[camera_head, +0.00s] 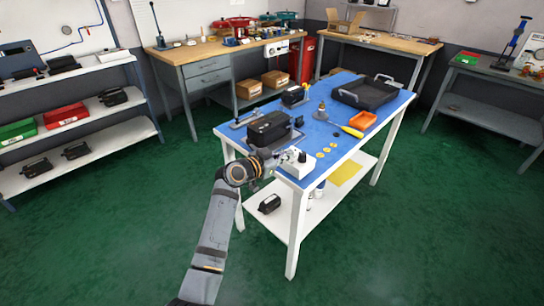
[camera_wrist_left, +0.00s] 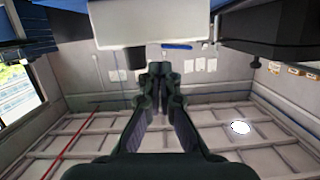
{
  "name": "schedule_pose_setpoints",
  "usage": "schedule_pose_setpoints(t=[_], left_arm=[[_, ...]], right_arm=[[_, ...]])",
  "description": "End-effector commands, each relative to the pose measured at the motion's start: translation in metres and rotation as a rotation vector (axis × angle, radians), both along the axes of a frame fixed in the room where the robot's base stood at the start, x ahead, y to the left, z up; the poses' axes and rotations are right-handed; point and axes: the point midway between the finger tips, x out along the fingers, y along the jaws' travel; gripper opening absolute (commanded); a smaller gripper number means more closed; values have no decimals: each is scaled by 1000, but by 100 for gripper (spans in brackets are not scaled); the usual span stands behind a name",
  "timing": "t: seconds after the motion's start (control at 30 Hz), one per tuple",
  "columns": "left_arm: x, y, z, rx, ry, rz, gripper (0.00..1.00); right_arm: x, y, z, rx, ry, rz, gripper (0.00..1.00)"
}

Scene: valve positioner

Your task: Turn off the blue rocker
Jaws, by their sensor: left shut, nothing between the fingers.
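A white box (camera_head: 294,168) with a black knob on it stands at the near edge of the blue-topped table (camera_head: 342,146). The blue rocker cannot be made out on it from here. My left gripper (camera_head: 283,157) is at the box's left side, in front of the black positioner unit (camera_head: 268,131); I cannot tell whether it touches the box. In the left wrist view my left gripper (camera_wrist_left: 158,68) is shut and empty, its fingertips together just below a white block (camera_wrist_left: 150,22) that looks like the same box. My right gripper is not in view.
A black tray (camera_head: 366,95), an orange bin (camera_head: 362,121), a yellow-handled tool (camera_head: 352,131) and small yellow discs (camera_head: 322,155) are on the table. In the wrist view a dark body (camera_wrist_left: 268,36) is at upper right. The green floor around the table is free.

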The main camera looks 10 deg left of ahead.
Motion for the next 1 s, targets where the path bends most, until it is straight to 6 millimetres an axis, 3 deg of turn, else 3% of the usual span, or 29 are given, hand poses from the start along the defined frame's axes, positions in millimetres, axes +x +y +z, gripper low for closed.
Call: schedule_pose_setpoints(t=[0.03, 0.07, 0.13, 0.3, 0.5, 1.0], left_arm=[[3, 1, 22, 0, -4, 3, 0], [5, 1, 30, -1, -4, 6, 0], [-8, 12, 23, 4, -2, 9, 0], [-42, 34, 33, 5, -3, 9, 0], [-67, 51, 41, 4, -4, 9, 0], [-76, 56, 45, 2, -3, 8, 0]], right_arm=[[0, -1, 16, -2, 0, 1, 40], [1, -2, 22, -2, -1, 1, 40], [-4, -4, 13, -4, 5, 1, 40], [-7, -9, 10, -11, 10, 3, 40], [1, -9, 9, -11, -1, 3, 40], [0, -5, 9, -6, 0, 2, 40]])
